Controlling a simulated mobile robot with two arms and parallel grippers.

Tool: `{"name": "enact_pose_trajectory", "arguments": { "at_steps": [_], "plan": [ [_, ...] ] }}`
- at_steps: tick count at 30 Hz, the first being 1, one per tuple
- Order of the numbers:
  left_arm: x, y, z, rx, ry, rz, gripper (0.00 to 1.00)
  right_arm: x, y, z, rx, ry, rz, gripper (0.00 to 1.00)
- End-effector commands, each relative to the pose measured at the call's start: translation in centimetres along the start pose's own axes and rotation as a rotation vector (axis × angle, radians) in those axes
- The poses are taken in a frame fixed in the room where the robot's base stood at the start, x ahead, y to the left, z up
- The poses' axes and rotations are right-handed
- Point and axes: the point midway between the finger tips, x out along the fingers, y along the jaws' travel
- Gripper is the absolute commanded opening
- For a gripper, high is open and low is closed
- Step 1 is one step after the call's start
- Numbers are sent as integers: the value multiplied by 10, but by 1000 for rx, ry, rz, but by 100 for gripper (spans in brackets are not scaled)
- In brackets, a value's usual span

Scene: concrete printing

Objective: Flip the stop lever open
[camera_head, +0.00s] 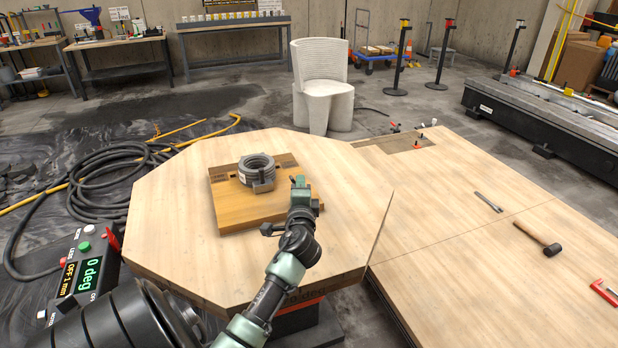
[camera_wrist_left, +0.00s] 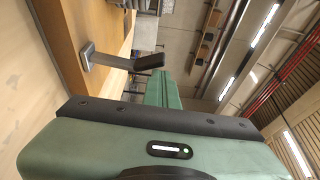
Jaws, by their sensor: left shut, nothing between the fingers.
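The stop lever (camera_wrist_left: 110,61) shows in the left wrist view as a flat grey metal arm with a black end, standing out from a grey foot on the wooden board. It juts out near my green fingers; I cannot tell whether they touch it. In the head view I cannot make the lever out clearly, as my gripper covers that part of the board. My left gripper (camera_head: 299,184) is shut and empty over the right side of the wooden board (camera_head: 235,215). My right gripper is not in view.
The board lies on an octagonal wooden table (camera_head: 165,215) and carries a grey ring-shaped part (camera_head: 256,168). A control box (camera_head: 85,270) reading "0 deg" stands at the lower left. A flat wooden deck (camera_head: 450,250) with a mallet (camera_head: 537,238) adjoins on the right.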

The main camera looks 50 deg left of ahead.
Motion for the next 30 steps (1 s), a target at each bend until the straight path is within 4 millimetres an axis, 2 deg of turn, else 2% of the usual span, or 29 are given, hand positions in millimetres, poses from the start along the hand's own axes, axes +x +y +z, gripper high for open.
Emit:
{"name": "enact_pose_trajectory", "arguments": {
  "at_steps": [12, 30],
  "plan": [
    [-8, 2, 24, 8, 0, 2, 0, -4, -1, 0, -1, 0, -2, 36],
    [-11, 8, 34, 11, -7, 9, 0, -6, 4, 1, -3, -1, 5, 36]
  ]
}}
